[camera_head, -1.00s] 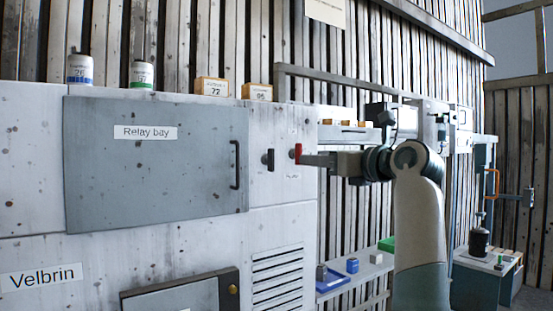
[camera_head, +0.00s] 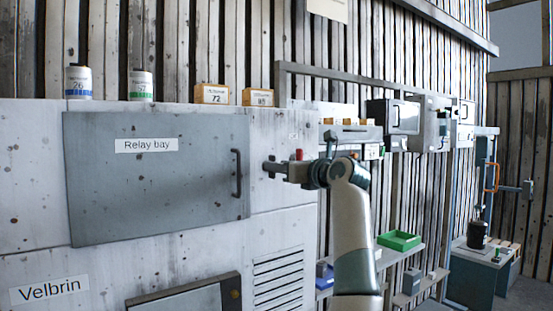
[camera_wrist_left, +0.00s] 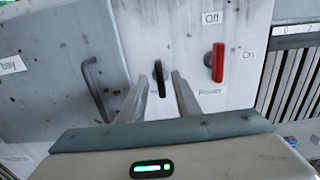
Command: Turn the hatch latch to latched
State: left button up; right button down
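The hatch latch is a small black lever, seen upright in the left wrist view (camera_wrist_left: 159,78) on the pale panel beside the hatch. The grey hatch (camera_head: 155,180), marked "Relay bay", lies flat with its front and has a dark bar handle (camera_head: 236,170). My left gripper (camera_head: 269,168) is at the latch, to the right of the hatch; it largely hides the latch in the head view. In the left wrist view its two fingers stand apart, one on each side of the latch. I cannot tell whether they touch it. My right gripper is not in view.
A red power switch (camera_wrist_left: 218,62) with "Off" and "On" labels sits just right of the latch. Cans (camera_head: 78,82) and small boxes (camera_head: 211,94) stand on the cabinet top. A shelf with a green tray (camera_head: 399,240) lies to the right. The hatch front is clear.

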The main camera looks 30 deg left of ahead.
pick_arm(q)
jog(key=shift+p+x, duration=0.3)
jog(key=shift+x, duration=0.85)
grip_shut()
